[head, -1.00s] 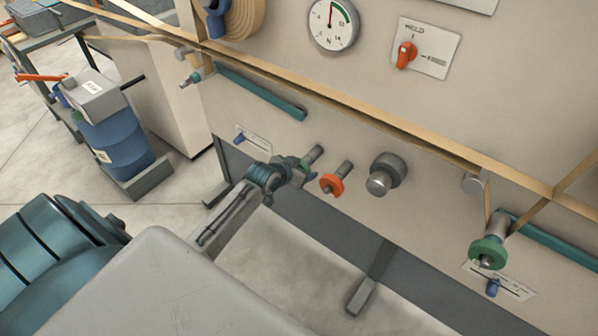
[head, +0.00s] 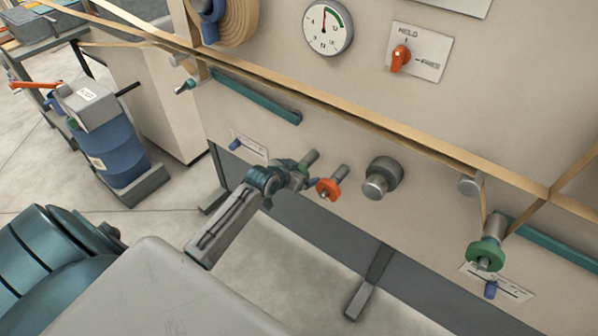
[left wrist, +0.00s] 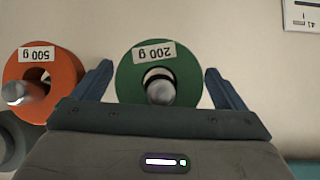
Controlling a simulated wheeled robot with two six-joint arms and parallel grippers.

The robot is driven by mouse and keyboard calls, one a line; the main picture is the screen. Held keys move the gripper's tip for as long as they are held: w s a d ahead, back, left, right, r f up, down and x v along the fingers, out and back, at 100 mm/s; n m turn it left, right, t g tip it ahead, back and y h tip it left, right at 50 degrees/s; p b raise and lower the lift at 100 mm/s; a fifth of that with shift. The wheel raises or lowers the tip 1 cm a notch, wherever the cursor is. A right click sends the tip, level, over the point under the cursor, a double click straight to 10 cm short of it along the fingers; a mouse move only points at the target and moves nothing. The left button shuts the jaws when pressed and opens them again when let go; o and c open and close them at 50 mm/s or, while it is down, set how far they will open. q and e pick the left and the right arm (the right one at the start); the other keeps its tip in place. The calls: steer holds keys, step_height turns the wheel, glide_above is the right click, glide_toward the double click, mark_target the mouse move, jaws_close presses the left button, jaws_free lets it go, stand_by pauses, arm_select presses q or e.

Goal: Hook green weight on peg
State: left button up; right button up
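A green ring weight labelled 200 g (left wrist: 185,75) sits on a metal peg that sticks out through its hole, in the left wrist view. My left gripper (left wrist: 160,82) is open, with one finger on each side of the green weight; clear gaps show between fingers and rim. A second green ring (head: 485,252) is on a spindle at the lower right, with the tan web running to it. My right gripper is not in view.
An orange 500 g weight (head: 328,188) hangs on the neighbouring peg; it also shows in the left wrist view (left wrist: 62,70). A grey weight (head: 383,178) stands beyond it. The tan web (head: 370,132) crosses above the pegs. A HOLD/FREE switch (head: 401,58) is higher up.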

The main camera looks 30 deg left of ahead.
arm_select(q)
steer(key=shift+s, duration=0.1)
steer(key=d+v, duration=0.1)
steer(key=v, duration=0.9)
steer(key=s+a+f+n+g+y+p, duration=0.15)
steer(key=s+f, duration=0.45)
steer(key=f, duration=0.6)
steer(key=s+a+f+g+p, duration=0.1)
steer(key=s+a+f+g, duration=0.15)
steer(key=s+f, duration=0.7)
steer(key=s+d+f+g, duration=0.3)
steer(key=s+d+f, duration=0.1)
steer(key=s+f, duration=0.7)
steer(key=s+d+f+g+p, duration=0.1)
steer(key=s+d+f, duration=0.4)
steer(key=s+f, duration=0.6)
steer(key=shift+s+g, duration=0.6)
steer(key=shift+g, duration=0.3)
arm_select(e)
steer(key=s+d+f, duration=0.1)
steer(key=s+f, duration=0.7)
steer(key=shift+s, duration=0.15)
arm_select(q)
steer(key=shift+w+a, duration=0.1)
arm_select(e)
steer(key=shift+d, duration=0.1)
